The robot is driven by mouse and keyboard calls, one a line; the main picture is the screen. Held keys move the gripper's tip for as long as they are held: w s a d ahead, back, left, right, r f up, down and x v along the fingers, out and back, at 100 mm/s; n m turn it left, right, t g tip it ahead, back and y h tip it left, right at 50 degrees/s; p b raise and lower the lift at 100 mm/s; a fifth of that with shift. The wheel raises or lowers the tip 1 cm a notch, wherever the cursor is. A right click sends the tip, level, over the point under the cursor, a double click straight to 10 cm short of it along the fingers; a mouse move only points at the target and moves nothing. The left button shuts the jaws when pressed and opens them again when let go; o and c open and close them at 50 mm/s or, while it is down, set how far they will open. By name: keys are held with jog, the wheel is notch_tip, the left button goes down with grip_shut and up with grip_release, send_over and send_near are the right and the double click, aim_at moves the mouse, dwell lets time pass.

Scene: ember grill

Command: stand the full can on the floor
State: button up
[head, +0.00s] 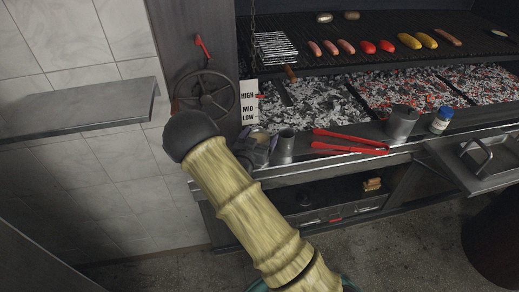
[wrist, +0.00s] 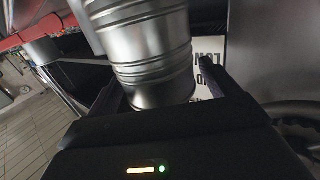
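A ribbed metal can (wrist: 150,50) stands out large in the wrist view, between the two fingers of my gripper (wrist: 168,80). Its round top (head: 259,132) shows in the head view by my gripper, partly hidden by my arm. A narrow light gap shows between the can and the right finger; contact at the left finger is unclear. A second metal can (head: 286,147) stands on the ledge just to the right. A third (head: 402,124) is further right. I cannot make out which can is full.
Red tongs (head: 345,142) lie on the ledge, with a blue-labelled jar (head: 441,120) further right. Behind are glowing coals (head: 400,88) and a grill rack with sausages. A handwheel (head: 206,95) and heat label (head: 249,102) are left. Grey floor (head: 380,250) is clear below the open shelf (head: 320,197).

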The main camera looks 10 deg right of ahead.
jog(key=c, duration=1.7)
jog(key=shift+r, duration=0.15)
notch_tip(320, 180, up, 10)
jog(key=shift+f+b, duration=0.1)
jog(key=shift+b, duration=0.45)
